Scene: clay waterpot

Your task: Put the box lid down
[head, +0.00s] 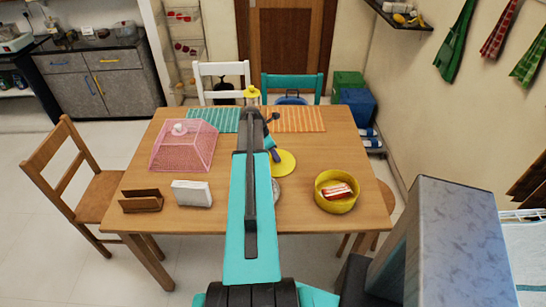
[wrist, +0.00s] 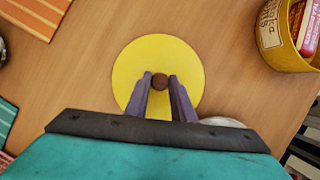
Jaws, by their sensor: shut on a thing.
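The box lid (head: 287,163) is a flat yellow disc, over the middle of the wooden table in the head view. It also shows in the wrist view (wrist: 132,75), with a round brown knob at its centre. My gripper (wrist: 160,82) is shut on this knob, one finger on each side. In the head view my gripper (head: 274,154) is at the lid, partly hiding it. I cannot tell whether the lid touches the table or hangs just above it. The round yellow box (head: 337,205) stands open to the right, with red and white packets inside.
A pink mesh cover (head: 180,150) stands at the table's left. A brown holder (head: 142,201) and white napkins (head: 192,194) are at the front left. Striped green (head: 215,118) and orange (head: 300,119) mats lie at the back. Bare wood surrounds the lid's right side.

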